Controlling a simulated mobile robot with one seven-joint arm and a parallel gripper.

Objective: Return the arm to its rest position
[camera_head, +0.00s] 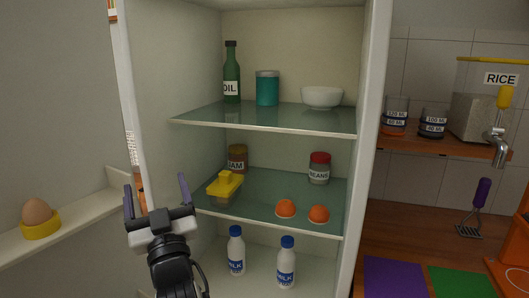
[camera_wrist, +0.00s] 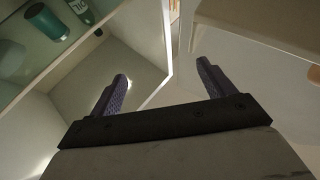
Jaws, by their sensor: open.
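My gripper (camera_head: 157,196) is at the lower left of the head view, in front of the open cabinet (camera_head: 368,120). Its two purple-grey fingers point up and stand apart, with nothing between them. In the wrist view the gripper (camera_wrist: 165,92) also shows both fingers spread and empty. The cabinet's side wall and a pale panel edge lie beyond the fingers there.
Glass shelves hold an oil bottle (camera_head: 232,75), teal can (camera_head: 267,88), white bowl (camera_head: 322,97), jam jar (camera_head: 237,157), yellow-lidded container (camera_head: 225,188), beans jar (camera_head: 319,168) and two orange items (camera_head: 286,208). Milk bottles (camera_head: 286,263) stand below. An egg (camera_head: 37,213) sits on the left ledge.

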